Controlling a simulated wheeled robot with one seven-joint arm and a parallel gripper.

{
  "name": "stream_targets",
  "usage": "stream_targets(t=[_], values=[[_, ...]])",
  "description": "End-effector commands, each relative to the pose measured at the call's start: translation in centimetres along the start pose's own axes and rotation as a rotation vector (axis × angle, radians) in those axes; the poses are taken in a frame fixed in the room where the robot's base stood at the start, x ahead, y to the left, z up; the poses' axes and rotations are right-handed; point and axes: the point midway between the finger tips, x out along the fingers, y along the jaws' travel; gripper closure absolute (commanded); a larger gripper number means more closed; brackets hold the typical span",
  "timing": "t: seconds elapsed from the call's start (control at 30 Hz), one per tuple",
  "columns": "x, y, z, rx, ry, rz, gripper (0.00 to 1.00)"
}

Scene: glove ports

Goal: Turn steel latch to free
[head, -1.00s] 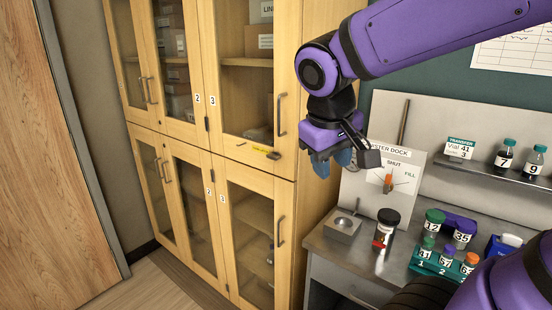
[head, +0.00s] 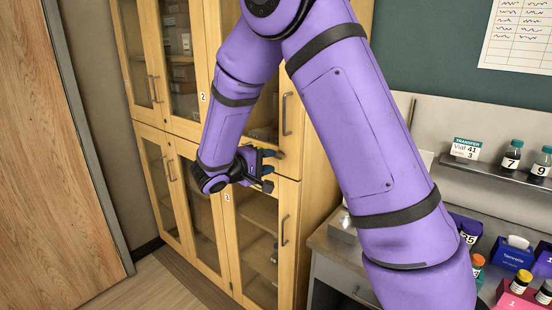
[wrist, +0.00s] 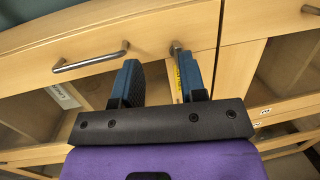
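The steel latch shows in the wrist view (wrist: 176,47) as a small metal piece on the pale wood cabinet front, right by the tip of the right finger. A yellow strip (wrist: 178,78) lies along that finger's inner side. In the head view the latch is mostly hidden by my gripper (head: 269,169), which is at the cabinet numbered 3, around the seam between upper and lower doors. My gripper (wrist: 158,72) is open, with nothing visible held between its fingers. I cannot tell whether the right finger touches the latch.
A steel bar handle (wrist: 90,60) is left of the fingers in the wrist view. A lower door handle (head: 283,230) is below my gripper. A wooden door (head: 60,160) is at far left.

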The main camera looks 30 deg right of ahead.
Motion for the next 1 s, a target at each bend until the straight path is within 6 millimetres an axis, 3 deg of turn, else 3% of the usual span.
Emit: stream_targets(t=[0.13, 0.37, 1.0], values=[[-0.7, -2.5, -2.9, -0.002, 0.086, 0.087, 0.62], [-0.9, -3.7, -4.5, 0.007, 0.142, 0.134, 0.62], [8.3, -2.5, -5.7, 0.007, 0.139, 0.133, 0.62]])
